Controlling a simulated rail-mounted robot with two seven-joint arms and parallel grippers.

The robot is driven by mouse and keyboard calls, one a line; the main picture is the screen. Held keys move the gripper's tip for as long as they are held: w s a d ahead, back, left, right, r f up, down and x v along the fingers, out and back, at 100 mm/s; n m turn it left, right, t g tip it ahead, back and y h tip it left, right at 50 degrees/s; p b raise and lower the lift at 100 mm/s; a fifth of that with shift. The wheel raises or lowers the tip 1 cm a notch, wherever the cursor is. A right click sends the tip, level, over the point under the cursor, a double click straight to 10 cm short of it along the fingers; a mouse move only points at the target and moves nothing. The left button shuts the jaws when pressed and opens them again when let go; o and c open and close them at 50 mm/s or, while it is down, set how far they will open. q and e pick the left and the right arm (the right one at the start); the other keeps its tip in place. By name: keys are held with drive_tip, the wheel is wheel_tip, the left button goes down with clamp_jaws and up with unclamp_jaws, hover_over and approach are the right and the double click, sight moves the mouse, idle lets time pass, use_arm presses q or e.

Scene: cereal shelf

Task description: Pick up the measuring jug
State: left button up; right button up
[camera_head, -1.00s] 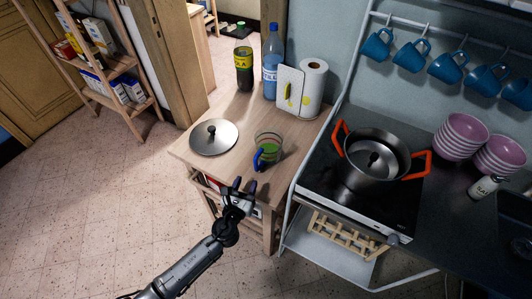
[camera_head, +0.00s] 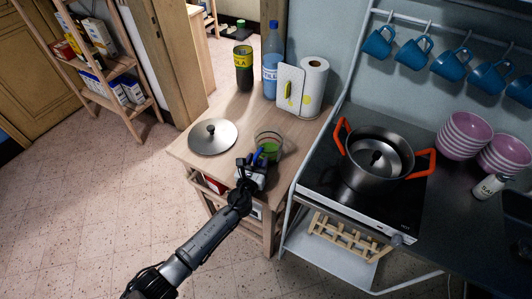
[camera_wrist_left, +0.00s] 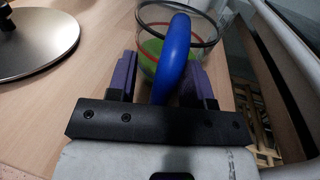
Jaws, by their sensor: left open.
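The measuring jug (camera_head: 268,143) is clear with a green base and a blue handle; it stands upright near the front right of the small wooden table (camera_head: 245,112). In the left wrist view the jug (camera_wrist_left: 150,46) shows a dark rim and a red ring. My left gripper (camera_head: 253,160) is at its near side. In the left wrist view my left gripper (camera_wrist_left: 160,80) is open, with its two purple-padded fingers on either side of the blue handle (camera_wrist_left: 174,55). Contact with the handle cannot be told. My right gripper is not in view.
A metal pot lid (camera_head: 213,136) lies left of the jug. A pot (camera_head: 376,160) with orange handles sits on the hob to the right.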

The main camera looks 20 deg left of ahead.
use_arm(q)
clamp_jaws()
idle(0.5)
